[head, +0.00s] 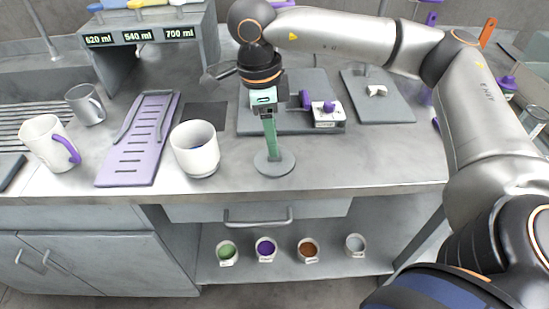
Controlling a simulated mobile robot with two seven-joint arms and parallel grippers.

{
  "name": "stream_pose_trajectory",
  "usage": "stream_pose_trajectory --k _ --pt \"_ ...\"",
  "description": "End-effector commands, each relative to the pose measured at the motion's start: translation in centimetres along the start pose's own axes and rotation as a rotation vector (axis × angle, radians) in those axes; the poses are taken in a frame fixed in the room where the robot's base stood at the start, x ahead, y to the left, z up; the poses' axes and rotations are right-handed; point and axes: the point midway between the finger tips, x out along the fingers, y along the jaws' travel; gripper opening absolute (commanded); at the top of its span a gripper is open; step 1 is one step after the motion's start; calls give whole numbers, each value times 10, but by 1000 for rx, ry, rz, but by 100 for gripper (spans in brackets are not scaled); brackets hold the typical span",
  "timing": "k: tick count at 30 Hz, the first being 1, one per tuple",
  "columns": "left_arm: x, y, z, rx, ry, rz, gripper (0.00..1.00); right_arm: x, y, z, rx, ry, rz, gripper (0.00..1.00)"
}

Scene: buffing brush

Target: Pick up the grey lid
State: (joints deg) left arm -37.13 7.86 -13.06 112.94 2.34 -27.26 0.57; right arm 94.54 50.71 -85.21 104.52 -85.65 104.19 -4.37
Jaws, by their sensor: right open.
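My right gripper (264,102) is open and points down over the counter, at the top of a green post. The post (270,140) stands upright on a round grey base (274,165). I cannot tell whether the gripper touches the post. My left gripper is not in view.
A white pot (196,152) stands left of the post. A purple slotted rack (140,142), a white jug (50,143) and a metal mug (86,104) are farther left. Grey mats (380,105) lie behind. Several small pots, including a green-filled one (227,252), sit on the lower shelf.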

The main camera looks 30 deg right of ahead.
Motion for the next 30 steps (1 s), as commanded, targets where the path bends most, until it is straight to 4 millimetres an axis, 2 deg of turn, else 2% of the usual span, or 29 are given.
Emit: stream_pose_trajectory --k 7,10,17,30 --pt "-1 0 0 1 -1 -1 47 37 -5 1 2 2 2 54" --pt "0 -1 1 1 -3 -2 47 43 -5 1 3 1 1 54" --pt "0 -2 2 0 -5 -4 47 44 -5 1 2 0 1 54" --pt "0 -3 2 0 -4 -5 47 44 -5 1 2 0 1 4"
